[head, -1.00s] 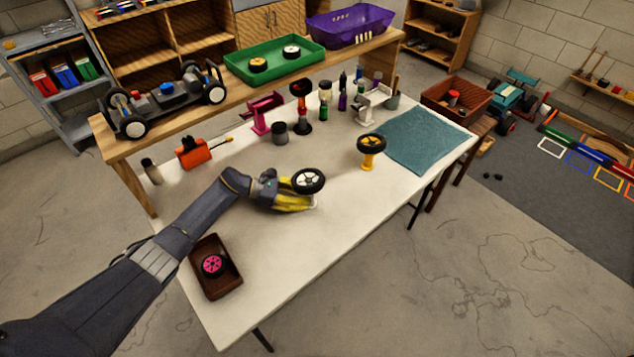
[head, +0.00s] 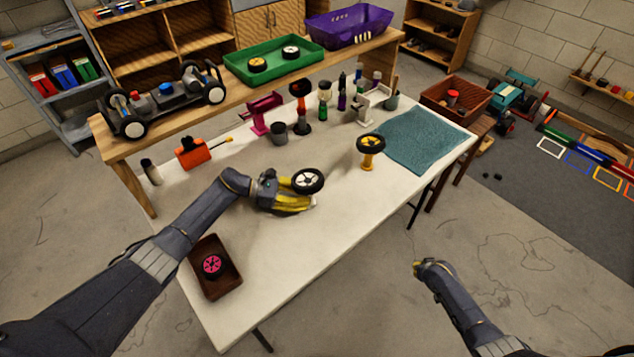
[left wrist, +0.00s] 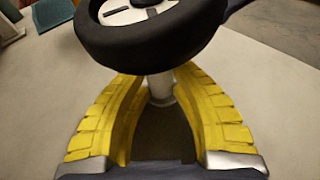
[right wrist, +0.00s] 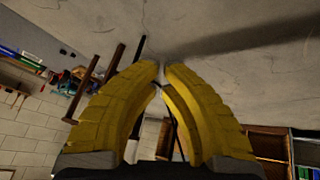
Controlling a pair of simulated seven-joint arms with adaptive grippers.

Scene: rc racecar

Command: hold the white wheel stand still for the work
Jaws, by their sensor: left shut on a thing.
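The white wheel stand (left wrist: 160,88) shows as a pale stem in the left wrist view, under a black-tyred wheel with a white hub (left wrist: 150,35). The wheel also shows in the head view (head: 308,181), above the table. My left gripper (head: 312,203) is shut around the stem just below the wheel, its yellow fingers on both sides. The stand's base is hidden by the fingers. My right gripper (head: 417,267) is empty, off the table's front right side; in the right wrist view (right wrist: 162,66) its fingertips nearly meet.
A yellow stand (head: 367,160) with a wheel is right of my left gripper, by a teal mat (head: 425,140). Bottles and tools line the table's back. A brown tray (head: 232,285) with a pink-hubbed wheel is at front left. The table's (head: 290,255) front middle is clear.

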